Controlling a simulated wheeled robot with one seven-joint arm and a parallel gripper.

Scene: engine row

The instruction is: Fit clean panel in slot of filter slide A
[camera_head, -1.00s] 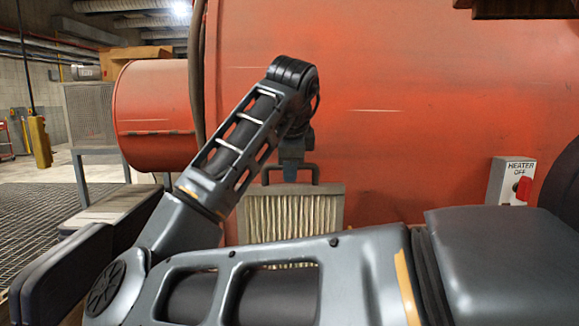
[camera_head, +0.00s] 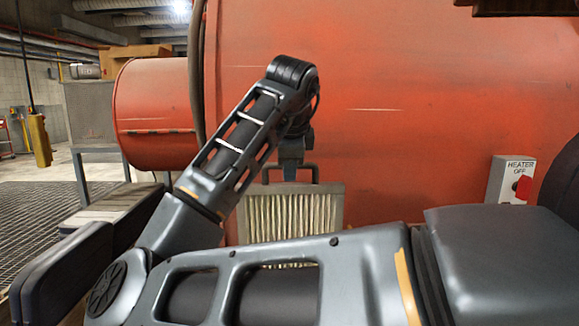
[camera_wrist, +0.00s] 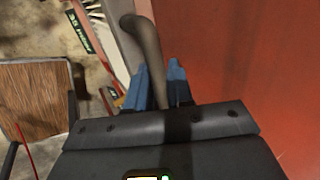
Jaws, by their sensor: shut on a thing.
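A panel (camera_head: 290,215) with cream pleats in a grey frame hangs upright in front of the red housing in the head view. It has a dark handle on top. My gripper (camera_head: 292,165) is over the middle of this handle and shut on it. In the wrist view, my blue fingers (camera_wrist: 162,78) close around a grey-brown bar (camera_wrist: 148,45). My forearm hides the panel's lower part. I cannot make out filter slide A or its slot in either view.
The large red housing (camera_head: 420,130) fills the space behind the panel. A white heater switch box (camera_head: 499,178) with a red knob is at right. A red cylinder (camera_head: 155,105) is at left, above a grated floor (camera_head: 35,215). A wooden surface (camera_wrist: 35,95) shows at left in the wrist view.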

